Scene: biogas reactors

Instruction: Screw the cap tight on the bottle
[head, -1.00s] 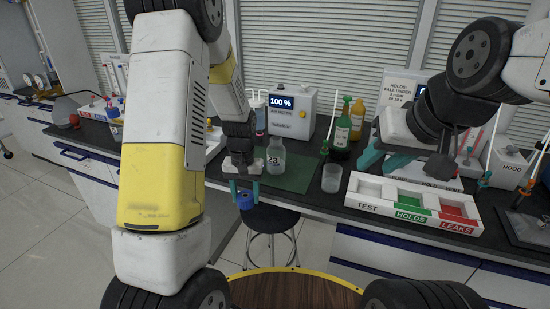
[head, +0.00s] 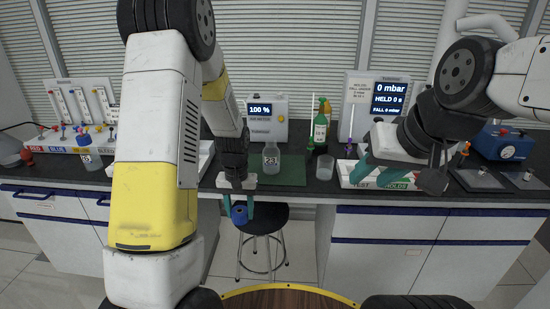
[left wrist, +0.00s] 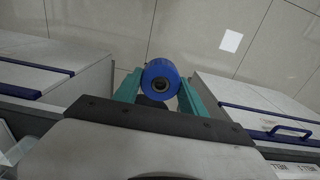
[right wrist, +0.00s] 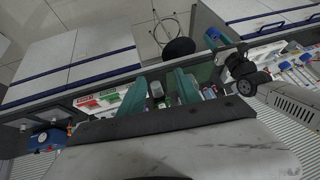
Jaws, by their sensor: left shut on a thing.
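A clear bottle with a label reading 23 (head: 271,160) stands upright on the green mat (head: 292,172) on the bench. No cap shows on its neck. My left gripper (head: 239,213) is shut on a blue cap (head: 239,215), in front of the bench edge and lower than the bottle, above the stool. In the left wrist view the round blue cap (left wrist: 160,80) sits between the teal fingers, with a dark hole in its middle. My right gripper (head: 374,177) is open with nothing between its fingers, over the test tray at the right.
A beaker (head: 325,166) stands right of the mat, with a green bottle (head: 320,132) behind it. The test tray (head: 350,181) lies under my right gripper. A stool (head: 262,220) stands below the bench front. Another bottle (head: 89,160) stands at the far left.

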